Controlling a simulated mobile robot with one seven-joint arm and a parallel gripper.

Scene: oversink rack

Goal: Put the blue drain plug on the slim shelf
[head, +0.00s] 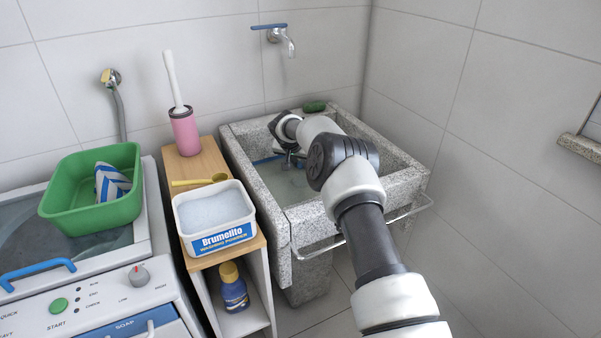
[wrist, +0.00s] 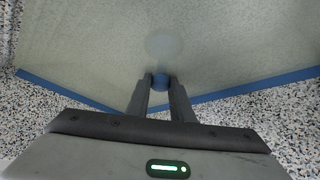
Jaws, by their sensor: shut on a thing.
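In the wrist view my gripper (wrist: 160,84) is shut on the small rounded blue drain plug (wrist: 161,80), which shows between the fingertips. In the head view the gripper (head: 291,160) is down inside the grey speckled stone sink (head: 288,213), partly hidden by my arm; I cannot make out the plug there. A pale round spot (wrist: 164,44) lies just beyond the plug in the wrist view. The slim shelf (head: 203,160) is a narrow white unit with a wooden top, standing left of the sink.
The shelf top holds a pink brush holder (head: 184,133), a yellow scoop (head: 200,182) and a white washing powder tub (head: 215,218). A bottle (head: 233,290) stands on its lower level. A tap (head: 285,42) is above the sink; a green basin (head: 92,190) sits on the washer.

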